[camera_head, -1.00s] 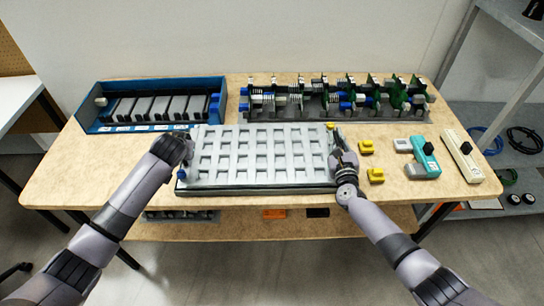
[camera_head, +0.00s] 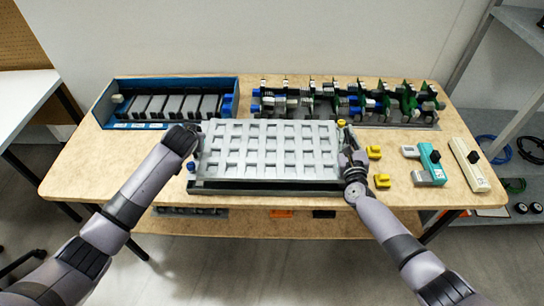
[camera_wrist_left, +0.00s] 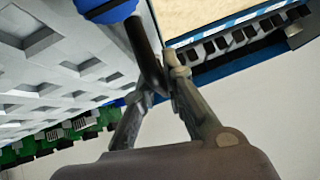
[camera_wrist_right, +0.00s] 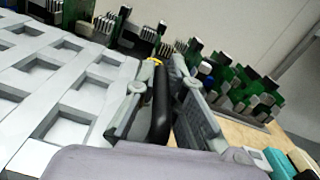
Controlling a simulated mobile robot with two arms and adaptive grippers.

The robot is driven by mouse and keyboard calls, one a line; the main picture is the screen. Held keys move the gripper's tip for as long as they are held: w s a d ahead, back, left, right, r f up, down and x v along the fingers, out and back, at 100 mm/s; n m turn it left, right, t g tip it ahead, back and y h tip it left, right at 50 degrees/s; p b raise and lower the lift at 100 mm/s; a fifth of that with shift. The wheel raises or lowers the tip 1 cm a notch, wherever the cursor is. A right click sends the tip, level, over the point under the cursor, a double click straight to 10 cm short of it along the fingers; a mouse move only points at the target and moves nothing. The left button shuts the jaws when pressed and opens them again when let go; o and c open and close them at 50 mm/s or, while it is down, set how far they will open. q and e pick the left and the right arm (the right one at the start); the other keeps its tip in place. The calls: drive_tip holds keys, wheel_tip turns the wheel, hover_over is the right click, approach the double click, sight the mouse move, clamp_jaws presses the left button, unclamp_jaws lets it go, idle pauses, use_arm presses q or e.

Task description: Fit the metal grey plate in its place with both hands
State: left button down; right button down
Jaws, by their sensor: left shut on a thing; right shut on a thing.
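The metal grey plate (camera_head: 270,150) is a wide panel with a grid of square recesses, in the middle of the bench. A dark base shows below its front edge (camera_head: 265,187). My left gripper (camera_head: 196,138) is at the plate's left side. In the left wrist view its fingers (camera_wrist_left: 160,85) are shut on a black handle (camera_wrist_left: 143,50). My right gripper (camera_head: 350,158) is at the plate's right side. In the right wrist view its fingers (camera_wrist_right: 158,85) are shut on another black handle (camera_wrist_right: 161,105). Whether the plate touches the base cannot be told.
A blue rack (camera_head: 103,105) with dark modules stands behind left. A tray with green boards (camera_head: 345,100) stands behind right. Yellow parts (camera_head: 381,180), a teal tool (camera_head: 431,163) and a cream device (camera_head: 469,165) lie to the right. The bench's left front is clear.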

use_arm(q)
drive_tip(key=shift+w+d+f+b, duration=0.1)
drive_tip(key=shift+d+f+b, duration=0.1)
drive_tip(key=shift+b, duration=0.15)
use_arm(e)
drive_tip(key=shift+a+f, duration=0.1)
drive_tip(key=shift+a, duration=0.1)
